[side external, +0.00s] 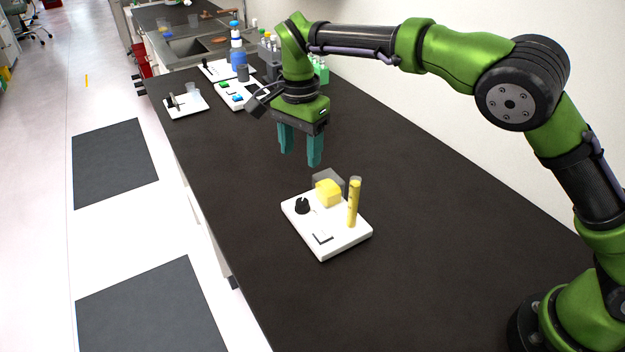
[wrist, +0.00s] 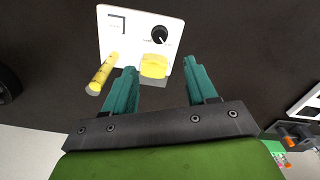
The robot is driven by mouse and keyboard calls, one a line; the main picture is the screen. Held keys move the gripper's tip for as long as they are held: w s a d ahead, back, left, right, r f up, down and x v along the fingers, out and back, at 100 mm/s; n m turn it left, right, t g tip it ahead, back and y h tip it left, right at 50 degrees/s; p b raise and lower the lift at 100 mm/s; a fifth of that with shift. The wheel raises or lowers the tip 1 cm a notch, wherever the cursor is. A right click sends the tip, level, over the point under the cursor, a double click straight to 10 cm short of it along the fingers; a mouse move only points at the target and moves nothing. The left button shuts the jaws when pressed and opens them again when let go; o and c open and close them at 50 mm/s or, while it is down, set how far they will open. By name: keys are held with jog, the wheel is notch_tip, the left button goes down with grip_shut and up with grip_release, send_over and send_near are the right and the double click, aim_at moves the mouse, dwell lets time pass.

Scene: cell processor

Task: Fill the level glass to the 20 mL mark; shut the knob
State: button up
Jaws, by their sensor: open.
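The cell processor is a white plate (side external: 331,242) on the black bench. It carries a black knob (side external: 302,206), a yellow block-like container (side external: 328,192) and an upright level glass (side external: 354,203) that looks yellow over most of its height. In the wrist view the knob (wrist: 159,35), the yellow container (wrist: 154,66) and the level glass (wrist: 102,74) all show. The level's exact mark is too small to read. My gripper (side external: 300,160) is open and empty, above and behind the plate, touching nothing. Its teal fingers also show in the wrist view (wrist: 162,85).
Farther back stand a small white tray (side external: 186,107), a white board with blue and green parts (side external: 231,101), a blue-and-white bottle (side external: 238,55) and a green rack (side external: 322,72). A wall runs along the right. The bench in front of the plate is clear.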

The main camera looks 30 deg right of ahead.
notch_tip(320, 180, up, 4)
jog(key=r, duration=0.1)
jog(key=s+d+r+n+t+y, duration=0.1)
jog(key=s+d+n, duration=0.4)
jog(key=s, duration=0.5)
jog(key=s+d+r+n+t+y, duration=0.1)
jog(key=s+d+n+t, duration=0.2)
jog(key=s+d, duration=0.6)
jog(key=shift+s+d+n+t+y, duration=0.3)
jog(key=shift+s+d+n+y, duration=0.15)
jog(key=shift+n, duration=0.75)
